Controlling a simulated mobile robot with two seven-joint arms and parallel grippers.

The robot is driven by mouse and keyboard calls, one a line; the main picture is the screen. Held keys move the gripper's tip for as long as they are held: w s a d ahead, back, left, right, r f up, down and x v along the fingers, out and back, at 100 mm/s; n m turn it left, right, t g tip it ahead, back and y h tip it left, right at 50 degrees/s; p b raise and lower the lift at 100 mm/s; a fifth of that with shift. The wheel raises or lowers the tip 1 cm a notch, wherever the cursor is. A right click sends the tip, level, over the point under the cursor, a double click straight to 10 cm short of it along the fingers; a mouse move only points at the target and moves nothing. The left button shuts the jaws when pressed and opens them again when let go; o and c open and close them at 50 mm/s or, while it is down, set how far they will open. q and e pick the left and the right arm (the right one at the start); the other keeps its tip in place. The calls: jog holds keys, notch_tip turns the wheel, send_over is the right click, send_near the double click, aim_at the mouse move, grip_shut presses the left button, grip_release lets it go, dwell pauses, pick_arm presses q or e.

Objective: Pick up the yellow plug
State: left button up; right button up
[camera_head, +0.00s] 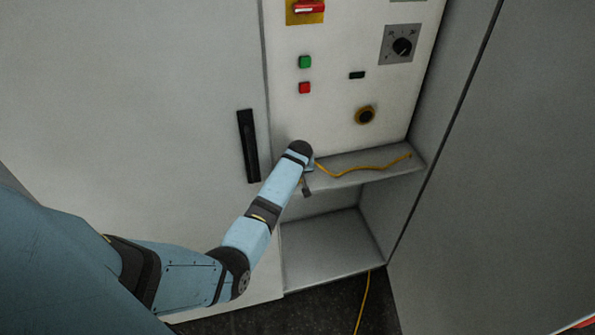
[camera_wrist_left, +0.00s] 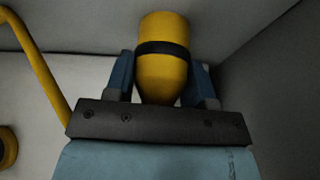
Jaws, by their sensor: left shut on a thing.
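The yellow plug (camera_wrist_left: 162,78), with a dark band around it, is between the two fingers of my left gripper (camera_wrist_left: 160,88) in the left wrist view. The fingers touch it from both sides. In the head view my left arm reaches to the left end of the narrow shelf (camera_head: 345,178). My left gripper is mostly hidden there by my own wrist, and so is the plug. A yellow cable (camera_head: 350,171) runs along the shelf from beside my wrist to its right end. My right gripper is not in view.
An open compartment (camera_head: 330,245) lies below. A grey wall (camera_head: 500,160) stands close on the right.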

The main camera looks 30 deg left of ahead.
pick_arm(q)
notch_tip(320, 180, up, 20)
jog(key=b, duration=0.2)
dwell(0.4)
jog(key=s+d+m+t+h, duration=0.1)
jog(key=s+d+m+h, duration=0.2)
jog(key=s+d, duration=1.6)
jog(key=s+m, duration=0.3)
jog(key=m, duration=0.1)
jog(key=shift+m+h, duration=0.3)
